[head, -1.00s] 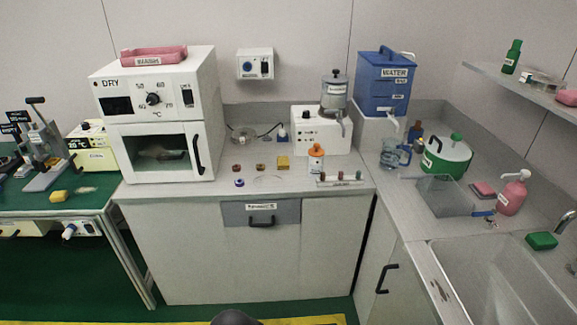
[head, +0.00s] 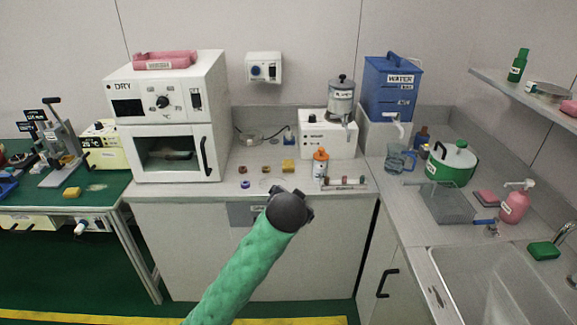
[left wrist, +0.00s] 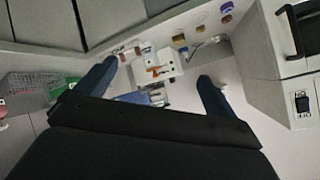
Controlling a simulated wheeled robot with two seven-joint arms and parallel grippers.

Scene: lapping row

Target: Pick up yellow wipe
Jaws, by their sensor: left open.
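Two small yellow pieces are in the head view, and I cannot tell for sure which is the wipe. One yellow block (head: 288,166) lies on the grey counter, in front of the white hotplate-like unit. It seems to show in the left wrist view too (left wrist: 179,38). The other yellow piece (head: 72,192) lies on the green bench at the left. My left gripper (head: 293,202), on a green-sleeved arm, is over the counter's front edge, nearer than the counter block. In the left wrist view its fingers (left wrist: 157,72) are spread with nothing held. My right gripper is not in view.
An orange-labelled bottle (head: 320,164) and a rack of small pieces (head: 345,184) stand right of the counter block. Small brown pieces (head: 242,170) lie left of it. The white dry oven (head: 165,100) stands further left. The sink (head: 500,285) is at the right.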

